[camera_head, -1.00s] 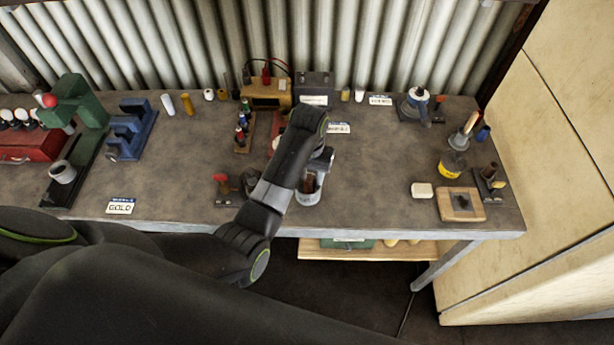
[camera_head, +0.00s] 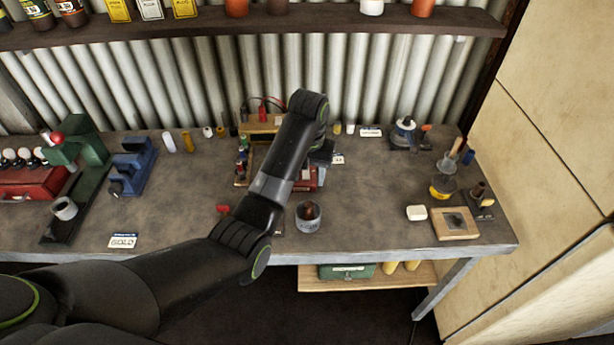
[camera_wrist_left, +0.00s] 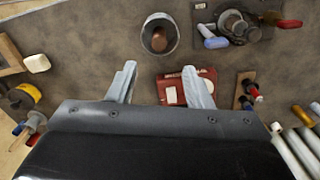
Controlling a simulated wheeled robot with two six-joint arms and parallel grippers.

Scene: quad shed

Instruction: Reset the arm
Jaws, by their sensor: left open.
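My left arm comes in from the left and bends up over the middle of the workbench (camera_head: 375,215). My left gripper (camera_head: 321,157) is mostly hidden behind its own wrist in the head view. In the left wrist view its two fingers (camera_wrist_left: 160,83) are apart with nothing held between them. A red case (camera_wrist_left: 170,88) lies on the bench below and beyond the fingers. A grey tin (camera_head: 308,222) with a brown thing in it stands on the bench, apart from the gripper; it also shows in the left wrist view (camera_wrist_left: 173,45). My right gripper is not in view.
A green press (camera_head: 88,150), blue tool (camera_head: 132,170) and red box (camera_head: 35,182) stand at the left. A yellow tin (camera_head: 442,188), white block (camera_head: 416,213) and wooden frame (camera_head: 440,230) are at the right. A shelf (camera_head: 260,24) crosses the back wall.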

